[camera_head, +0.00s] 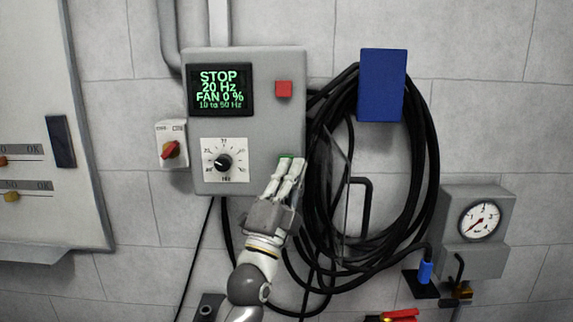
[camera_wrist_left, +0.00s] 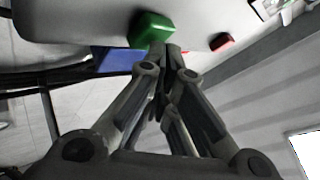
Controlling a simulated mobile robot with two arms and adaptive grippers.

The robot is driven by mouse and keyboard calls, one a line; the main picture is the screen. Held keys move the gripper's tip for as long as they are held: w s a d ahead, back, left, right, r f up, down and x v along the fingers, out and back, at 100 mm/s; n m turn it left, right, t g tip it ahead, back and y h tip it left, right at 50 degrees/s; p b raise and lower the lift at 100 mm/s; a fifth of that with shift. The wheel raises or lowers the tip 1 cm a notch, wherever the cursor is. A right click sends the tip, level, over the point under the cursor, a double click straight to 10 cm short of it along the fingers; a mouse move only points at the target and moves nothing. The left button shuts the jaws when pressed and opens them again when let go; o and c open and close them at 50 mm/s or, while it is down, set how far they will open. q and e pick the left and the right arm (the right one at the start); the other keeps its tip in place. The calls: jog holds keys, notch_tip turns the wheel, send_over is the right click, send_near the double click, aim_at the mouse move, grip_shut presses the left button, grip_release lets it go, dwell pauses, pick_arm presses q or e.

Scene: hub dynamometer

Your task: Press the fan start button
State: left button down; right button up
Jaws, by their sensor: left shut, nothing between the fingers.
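The green button (camera_wrist_left: 152,28) shows on the grey panel in the left wrist view. In the head view only a thin green edge (camera_head: 286,156) of it shows, low on the right side of the control box (camera_head: 268,125); my gripper hides the rest. My left gripper (camera_head: 290,162) is shut and empty, pointing up at the panel. In the left wrist view its fingertips (camera_wrist_left: 167,52) overlap the lower right edge of the green button. I cannot tell whether they touch it. The display (camera_head: 221,90) reads STOP, 20 Hz, FAN 0 %. My right gripper is not in view.
A red button (camera_head: 283,88) sits above on the same box. A dial (camera_head: 223,162) and a red rotary switch (camera_head: 171,150) are to the left. Coiled black hose (camera_head: 425,165) hangs close on the right under a blue block (camera_head: 382,85). A gauge (camera_head: 480,220) is farther right.

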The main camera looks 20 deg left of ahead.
pick_arm(q)
jog(key=shift+w+a, duration=0.1)
jog(key=shift+w, duration=0.15)
dwell(0.3)
jog(key=shift+s, duration=0.1)
jog(key=shift+s+d, duration=0.2)
jog(key=shift+s, duration=0.4)
jog(key=s+d+p, duration=0.1)
jog(key=s+p, duration=0.1)
jog(key=s, duration=0.3)
jog(key=shift+s+d, duration=0.35)
jog(key=shift+s, duration=0.05)
jog(key=shift+f, duration=0.1)
dwell(0.5)
